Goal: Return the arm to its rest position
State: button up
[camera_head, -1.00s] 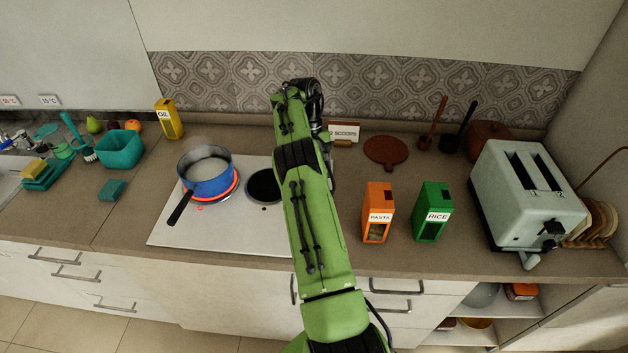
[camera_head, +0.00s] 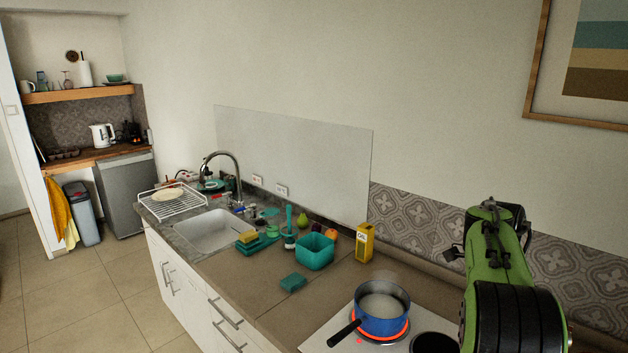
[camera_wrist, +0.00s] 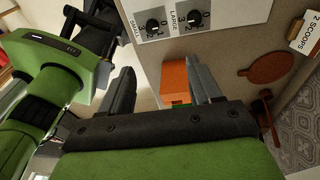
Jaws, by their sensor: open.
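My gripper (camera_wrist: 160,88) is open in the wrist view, its two dark fingers apart with nothing held between them. The orange box (camera_wrist: 174,78) shows beyond the fingers, near the right one; a gap between gripper and box cannot be judged exactly. In the head view my green arm (camera_head: 492,270) rises at the right edge, bent at the top; the gripper itself does not show there.
A blue pot (camera_head: 383,312) stands on a glowing red burner of the white hob (camera_head: 318,343). The wrist view shows hob knobs (camera_wrist: 153,26) and a brown round board (camera_wrist: 268,69).

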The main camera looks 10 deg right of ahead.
jog(key=s+a+r+n+t+h, duration=0.1)
jog(key=s+a+r+n+t, duration=0.15)
jog(key=s+a+n, duration=0.4)
jog(key=s+a+r+n+t, duration=0.2)
jog(key=s+a+r+n, duration=0.15)
jog(key=a+n, duration=0.55)
jog(key=s+a+f+n+t+y, duration=0.1)
jog(key=s+a+f+n+t, duration=0.2)
jog(key=s+a+n, duration=0.5)
jog(key=s+f+n, duration=0.1)
jog(key=n, duration=0.4)
jog(key=shift+f, duration=0.25)
jog(key=shift+s+d, duration=0.1)
